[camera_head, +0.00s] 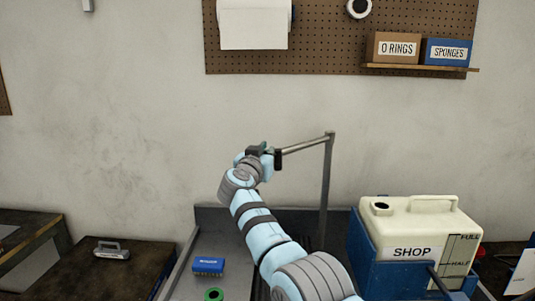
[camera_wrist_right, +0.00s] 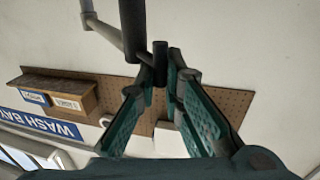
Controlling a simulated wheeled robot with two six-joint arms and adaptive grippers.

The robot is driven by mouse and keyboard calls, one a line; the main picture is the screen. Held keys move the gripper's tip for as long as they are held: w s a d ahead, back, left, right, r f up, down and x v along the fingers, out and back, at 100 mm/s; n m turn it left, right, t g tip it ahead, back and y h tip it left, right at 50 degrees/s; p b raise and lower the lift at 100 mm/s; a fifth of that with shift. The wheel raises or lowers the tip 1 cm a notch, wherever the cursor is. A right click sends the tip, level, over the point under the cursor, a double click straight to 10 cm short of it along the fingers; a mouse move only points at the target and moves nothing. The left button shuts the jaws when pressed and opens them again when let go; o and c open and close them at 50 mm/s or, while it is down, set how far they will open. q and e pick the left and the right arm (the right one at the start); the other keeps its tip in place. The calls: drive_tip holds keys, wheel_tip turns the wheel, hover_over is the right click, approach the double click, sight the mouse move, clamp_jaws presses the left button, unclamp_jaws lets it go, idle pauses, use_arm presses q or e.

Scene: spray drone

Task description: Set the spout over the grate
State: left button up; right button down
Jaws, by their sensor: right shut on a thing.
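The spout (camera_head: 305,144) is a grey metal tube that runs left from the top of an upright post (camera_head: 326,190) behind the sink. Its free left end is dark. My right gripper (camera_head: 266,150) is shut on that dark end, high above the sink. The right wrist view shows the teal fingers (camera_wrist_right: 161,68) on either side of a dark piece at the end of the grey tube (camera_wrist_right: 108,32). Dark bars that look like the grate (camera_head: 309,243) show low beside the post, mostly hidden by my right arm. My left gripper is not in view.
The grey sink (camera_head: 214,240) holds a blue block (camera_head: 208,265) and a green ring (camera_head: 214,295). A cream SHOP tank (camera_head: 412,222) in a blue holder stands close right of the post. A dark bench (camera_head: 75,278) is at left. The wall behind the spout is clear.

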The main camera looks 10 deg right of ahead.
drive_tip(key=c, duration=1.8)
unclamp_jaws()
drive_tip(key=shift+w+a, duration=0.1)
drive_tip(key=shift+w, duration=0.05)
drive_tip(key=shift+o, duration=0.5)
drive_tip(key=shift+w+a+f, duration=0.1)
drive_tip(key=shift+a, duration=0.05)
drive_tip(key=shift+d, duration=0.25)
